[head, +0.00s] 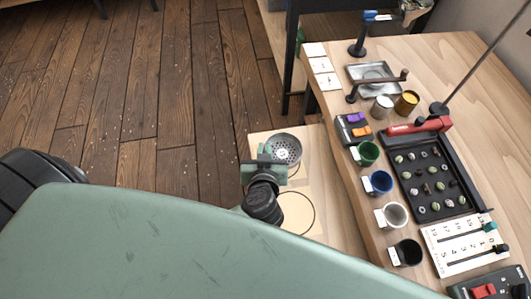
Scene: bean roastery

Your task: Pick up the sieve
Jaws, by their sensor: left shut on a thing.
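The sieve (286,147) is a round grey metal pan with a perforated bottom, in the head view just right of centre. It is over the pale low surface left of the main table. My left gripper (269,160), green and black, is at the sieve's near left edge and shut on it. The gripper hides part of that edge and any handle. I cannot tell whether the sieve touches the surface or is lifted. My right gripper is out of view.
A drawn circle (313,213) marks the low surface in front of the sieve. The wooden table (347,215) at right holds green, blue, white and black cups, a black bean tray (432,204), a scored white card (462,243) and a metal tray (369,70). Open floor lies left.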

